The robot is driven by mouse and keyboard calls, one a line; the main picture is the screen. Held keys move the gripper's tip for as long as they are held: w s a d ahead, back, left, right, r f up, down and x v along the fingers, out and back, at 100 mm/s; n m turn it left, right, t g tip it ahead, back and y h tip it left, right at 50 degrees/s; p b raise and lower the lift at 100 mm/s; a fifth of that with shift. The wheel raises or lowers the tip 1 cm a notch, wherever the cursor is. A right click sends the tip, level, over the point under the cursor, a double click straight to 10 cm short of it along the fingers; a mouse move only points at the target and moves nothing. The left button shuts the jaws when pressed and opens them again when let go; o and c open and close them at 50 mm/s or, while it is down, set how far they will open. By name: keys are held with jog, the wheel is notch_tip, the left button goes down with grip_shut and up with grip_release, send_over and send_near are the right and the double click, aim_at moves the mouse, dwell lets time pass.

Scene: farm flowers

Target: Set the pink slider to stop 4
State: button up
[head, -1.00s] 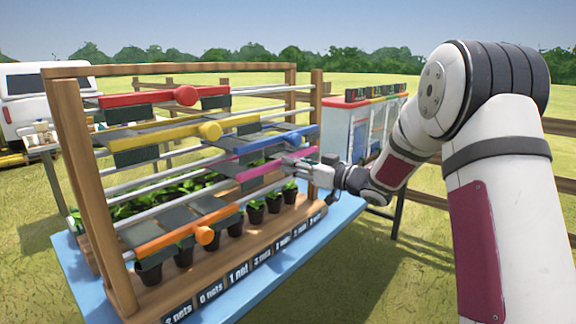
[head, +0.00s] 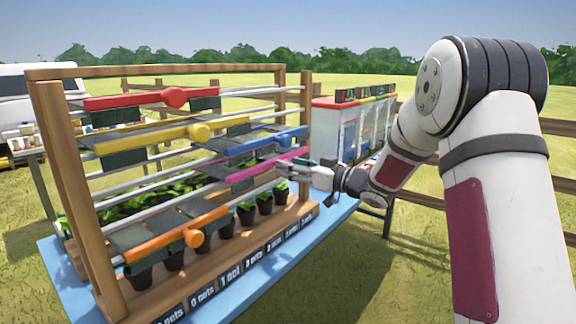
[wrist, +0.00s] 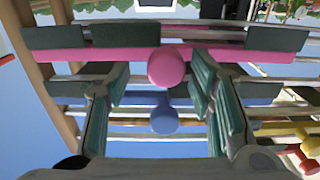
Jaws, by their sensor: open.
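The pink slider (head: 262,168) is a long bar with dark net panels, on the right side of the wooden rack, below the blue slider (head: 265,144). My gripper (head: 288,168) is at the front of the pink bar, near its right part. In the wrist view, the pink bar (wrist: 90,55) runs across the top, and its round pink knob (wrist: 166,67) sits between my two spread fingers. I see gaps on both sides of the knob. The blue knob (wrist: 164,120) shows lower down. In the head view my gripper hides the pink knob. I see no readable stop marks.
Red (head: 135,100), yellow (head: 155,138) and orange (head: 175,238) sliders sit on other rails. Potted plants stand under the rack, behind a labelled board (head: 231,277). A white cabinet (head: 335,130) stands behind my arm. Open grass lies in front.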

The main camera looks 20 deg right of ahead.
jog(key=v, duration=1)
jog(key=shift+w, duration=0.1)
jog(key=s+d+r+m+g+h, duration=0.2)
jog(key=s+m+h, duration=0.1)
jog(key=s+h, duration=0.35)
jog(key=s+d+r+m+g+h, duration=0.1)
jog(key=s+r+m+h, duration=0.1)
jog(key=s+m+h, duration=0.4)
jog(key=s+a+f+n+g+y, duration=0.1)
jog(key=s+a+f+g, duration=0.25)
jog(key=s, duration=0.75)
jog(key=s+a+f+g, duration=0.2)
jog(key=s+a+g, duration=0.15)
jog(key=s, duration=0.75)
jog(key=s+a+f+n+g+y, duration=0.1)
jog(key=s+a+f+g, duration=0.3)
jog(key=s, duration=0.7)
notch_tip(320, 180, up, 18)
jog(key=t+p, duration=0.3)
jog(key=p, duration=1.2)
jog(key=shift+a+t, duration=0.3)
jog(key=shift+a, duration=0.1)
